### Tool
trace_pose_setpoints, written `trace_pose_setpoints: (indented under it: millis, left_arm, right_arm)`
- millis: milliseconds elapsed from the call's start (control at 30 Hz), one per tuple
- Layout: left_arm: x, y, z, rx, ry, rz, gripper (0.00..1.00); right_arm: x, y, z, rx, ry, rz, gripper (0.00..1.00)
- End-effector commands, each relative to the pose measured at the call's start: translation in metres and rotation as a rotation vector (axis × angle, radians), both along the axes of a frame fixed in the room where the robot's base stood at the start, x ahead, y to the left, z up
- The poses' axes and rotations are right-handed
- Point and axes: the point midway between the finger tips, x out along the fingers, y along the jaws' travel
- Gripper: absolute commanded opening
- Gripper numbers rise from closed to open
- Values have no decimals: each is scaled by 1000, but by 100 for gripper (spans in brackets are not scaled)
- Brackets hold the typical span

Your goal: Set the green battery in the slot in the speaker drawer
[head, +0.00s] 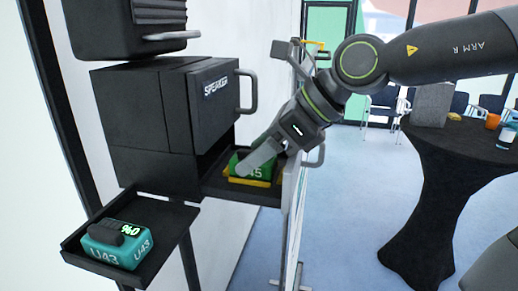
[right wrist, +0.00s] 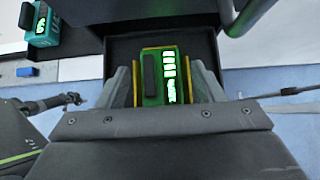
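The green battery (head: 246,164) sits upright in the yellow-edged slot (head: 248,181) in the pulled-out speaker drawer (head: 215,188). In the right wrist view the green battery (right wrist: 151,92) lies between my fingers, its dark handle and lit display facing the camera. My right gripper (head: 262,158) is down at the battery, one finger covering part of its front. In the right wrist view, my right gripper (right wrist: 164,88) has a finger on each side, with yellow edging showing between fingers and battery, so it looks open. How deep the battery sits is hidden.
The black speaker cabinet (head: 150,125) has a grey handle beside my right wrist. A teal battery (head: 117,245) marked U43 stands on a black tray (head: 165,245) at lower left. A dark-draped table (head: 445,160) with a glass stands right. Floor between is clear.

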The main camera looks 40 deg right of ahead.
Motion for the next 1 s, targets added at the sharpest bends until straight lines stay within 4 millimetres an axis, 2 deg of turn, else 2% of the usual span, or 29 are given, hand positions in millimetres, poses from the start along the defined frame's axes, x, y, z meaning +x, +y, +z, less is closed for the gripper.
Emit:
trace_pose_setpoints:
  millis: [233, 467, 1000]
  left_arm:
    - [2, -1, -2, -1, -3, 0, 62]
    - [3, -1, -13, -1, -5, -1, 62]
    - [4, -1, -44, -1, -6, -1, 62]
  right_arm:
    - [-1, -1, 2, 2, -1, 2, 61]
    - [-11, -8, 14, 5, -9, 6, 61]
    - [-50, -43, 65, 3, -5, -1, 61]
